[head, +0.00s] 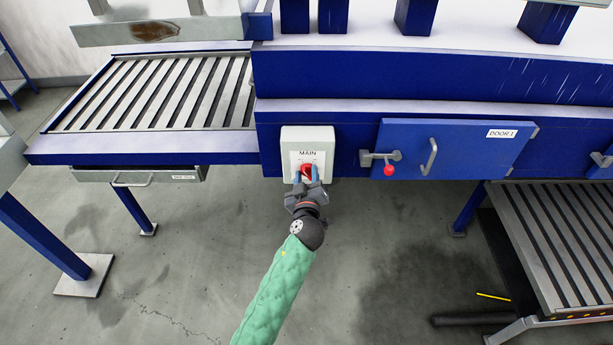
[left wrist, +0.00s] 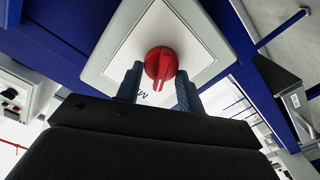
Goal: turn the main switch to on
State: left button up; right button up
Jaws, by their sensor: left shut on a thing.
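The main switch is a red rotary knob (head: 306,171) on a pale box (head: 291,138) labelled MAIN, fixed to the blue front of the machine. My left gripper (head: 307,177) is at the knob, with one finger on each side of it, shut on it. In the left wrist view the red knob (left wrist: 161,64) sits between the two blue-grey fingertips (left wrist: 160,85). The knob's lower part and much of the lettering around it are hidden, so I cannot read its position. My right gripper is in neither view.
Right of the box is a blue door (head: 455,150) labelled DOOR 1, with a grey handle and a red-knobbed latch (head: 388,169). A drawer (head: 140,176) hangs under the slatted table (head: 160,92) at left. The floor below the switch is open.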

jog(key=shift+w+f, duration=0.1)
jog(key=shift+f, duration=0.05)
pick_arm(q)
jog(key=shift+f+m+b, duration=0.1)
jog(key=shift+m+b, duration=0.2)
jog(key=m+b, duration=0.1)
jog(key=m, duration=0.2)
jog(key=shift+d+b, duration=0.1)
jog(key=shift+b, duration=0.25)
jog(key=shift+m, duration=0.4)
jog(key=shift+d+m+b, duration=0.1)
jog(key=shift+m+b, duration=0.25)
jog(key=shift+m, duration=1.85)
jog(key=shift+d+m, duration=0.15)
jog(key=shift+m, duration=1.15)
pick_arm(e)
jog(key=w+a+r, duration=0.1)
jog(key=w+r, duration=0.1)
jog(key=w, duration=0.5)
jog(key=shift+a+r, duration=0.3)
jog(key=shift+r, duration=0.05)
pick_arm(q)
jog(key=shift+m, duration=0.3)
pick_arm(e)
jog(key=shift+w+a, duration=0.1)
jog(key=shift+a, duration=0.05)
